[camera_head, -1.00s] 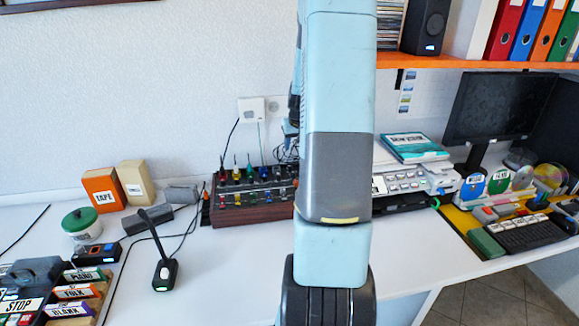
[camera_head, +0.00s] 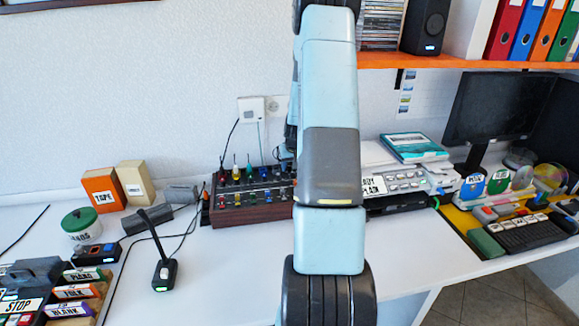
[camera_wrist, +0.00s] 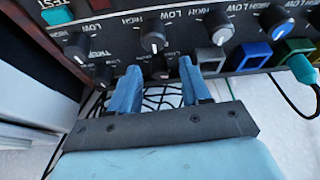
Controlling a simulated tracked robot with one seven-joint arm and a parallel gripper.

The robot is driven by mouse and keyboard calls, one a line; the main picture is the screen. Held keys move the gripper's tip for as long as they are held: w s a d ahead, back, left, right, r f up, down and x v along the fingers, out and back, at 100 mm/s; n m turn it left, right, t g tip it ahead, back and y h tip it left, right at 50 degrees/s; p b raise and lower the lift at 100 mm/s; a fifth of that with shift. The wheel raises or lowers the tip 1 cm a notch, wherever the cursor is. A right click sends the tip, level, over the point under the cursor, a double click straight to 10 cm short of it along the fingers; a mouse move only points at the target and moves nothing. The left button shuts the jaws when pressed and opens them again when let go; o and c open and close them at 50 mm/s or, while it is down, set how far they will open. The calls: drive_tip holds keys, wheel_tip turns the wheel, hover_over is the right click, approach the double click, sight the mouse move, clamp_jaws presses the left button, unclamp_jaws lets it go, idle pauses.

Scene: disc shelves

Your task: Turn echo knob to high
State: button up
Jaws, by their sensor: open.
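In the wrist view, a dark control panel (camera_wrist: 120,25) shows upside down, with several round black knobs marked LOW and HIGH. One knob with a white pointer (camera_wrist: 152,38) is just beyond my gripper; others sit left (camera_wrist: 77,45) and right (camera_wrist: 218,28). I cannot read which one is the echo knob. My gripper (camera_wrist: 158,78) is open, its two blue fingers apart at the panel's near edge, with a smaller knob (camera_wrist: 160,68) showing between them. I cannot tell whether they touch it. In the head view my arm hides the gripper.
In the head view, a wood-sided box with coloured knobs (camera_head: 245,212) stands left of my arm, partly hidden. A black microphone (camera_head: 164,270) is on the desk. Grey, blue and green blocks (camera_wrist: 250,55) and a teal plug (camera_wrist: 302,70) line the panel's right side.

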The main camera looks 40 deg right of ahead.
drive_tip(key=shift+f, duration=0.25)
drive_tip(key=shift+c, duration=0.4)
clamp_jaws()
